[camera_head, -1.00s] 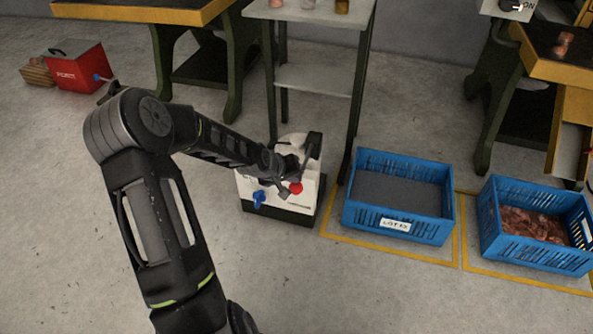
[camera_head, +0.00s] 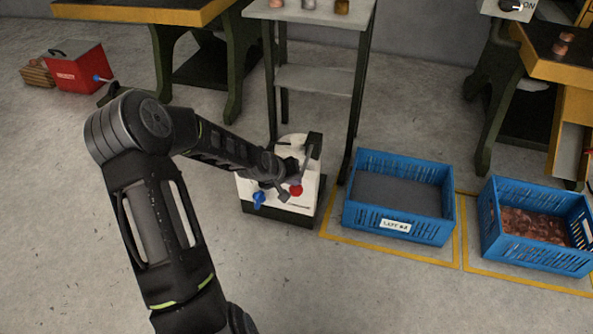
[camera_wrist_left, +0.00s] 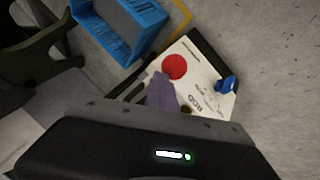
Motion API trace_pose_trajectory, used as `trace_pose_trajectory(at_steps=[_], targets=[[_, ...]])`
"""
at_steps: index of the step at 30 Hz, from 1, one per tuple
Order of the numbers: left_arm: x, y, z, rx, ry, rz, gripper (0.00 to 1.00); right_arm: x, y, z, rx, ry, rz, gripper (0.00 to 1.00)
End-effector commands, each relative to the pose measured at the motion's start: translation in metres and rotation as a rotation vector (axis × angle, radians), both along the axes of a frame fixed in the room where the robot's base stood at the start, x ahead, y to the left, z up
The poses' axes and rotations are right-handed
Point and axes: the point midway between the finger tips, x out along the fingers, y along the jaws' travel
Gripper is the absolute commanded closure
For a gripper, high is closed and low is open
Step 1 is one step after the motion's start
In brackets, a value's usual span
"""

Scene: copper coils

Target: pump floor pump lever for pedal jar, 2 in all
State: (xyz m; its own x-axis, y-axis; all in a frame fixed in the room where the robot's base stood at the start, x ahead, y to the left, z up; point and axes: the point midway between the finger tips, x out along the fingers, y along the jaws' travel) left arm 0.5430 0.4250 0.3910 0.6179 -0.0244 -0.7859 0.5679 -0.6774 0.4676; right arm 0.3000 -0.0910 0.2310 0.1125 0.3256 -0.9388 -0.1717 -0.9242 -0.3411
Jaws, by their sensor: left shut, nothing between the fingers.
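The floor pump (camera_head: 278,206) is a white box on a black base, standing on the floor below a small shelf table. It has a red knob (camera_head: 296,190) and a blue fitting (camera_head: 258,199) on its front. A grey bar (camera_head: 307,160), which looks like the lever, shows at its upper right. My left gripper (camera_head: 284,194) is shut and empty, over the pump close to the red knob; I cannot tell whether it touches the lever. In the left wrist view the gripper (camera_wrist_left: 163,92) lies over the pump (camera_wrist_left: 209,86), near the red knob (camera_wrist_left: 174,67). My right gripper is not in view.
A blue crate (camera_head: 398,235) with a grey lining stands right of the pump. Another blue crate (camera_head: 535,258) with copper scraps is farther right. The shelf table (camera_head: 310,82) stands close behind the pump. A red box (camera_head: 78,70) is far left. The front floor is clear.

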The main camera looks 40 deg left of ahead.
Motion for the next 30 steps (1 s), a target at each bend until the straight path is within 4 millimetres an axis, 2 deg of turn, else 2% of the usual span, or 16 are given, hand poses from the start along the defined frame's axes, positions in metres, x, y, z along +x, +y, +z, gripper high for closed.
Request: trace_pose_trajectory(at_steps=[11,30], targets=[[-0.003,0.000,0.000,-0.004,0.008,0.001,1.00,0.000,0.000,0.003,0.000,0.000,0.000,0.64],[0.005,0.003,0.041,0.001,0.001,0.001,1.00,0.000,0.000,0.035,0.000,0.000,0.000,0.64]])
